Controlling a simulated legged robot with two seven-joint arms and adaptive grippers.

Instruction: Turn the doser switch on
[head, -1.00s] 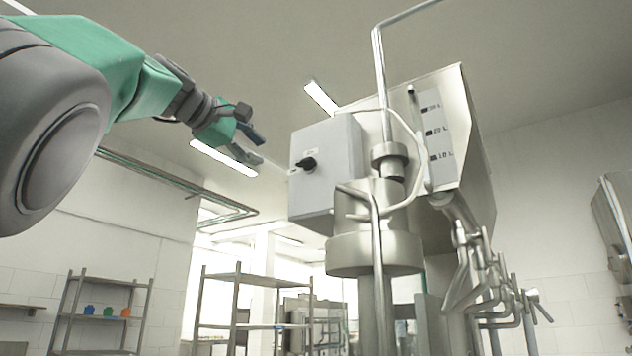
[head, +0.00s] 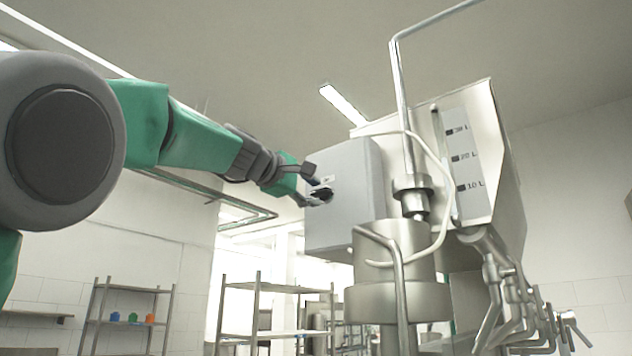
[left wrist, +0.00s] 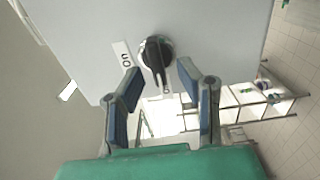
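The doser switch is a black rotary knob (head: 322,194) on the front of a grey control box (head: 350,215). In the left wrist view the knob (left wrist: 157,54) shows its pointer bar, with a white label (left wrist: 123,55) beside it. My left gripper (head: 309,188) is at the box face, close to the knob. In the left wrist view my left gripper (left wrist: 159,88) is open, with its two blue-padded fingers on either side of the knob's pointer. I cannot tell whether the fingers touch it. My right gripper is not in view.
A steel hopper (head: 480,165) with a litre scale and pipes (head: 402,110) stands right of the box. Steel shelves (head: 262,310) stand behind below. The space left of the box is open apart from my arm.

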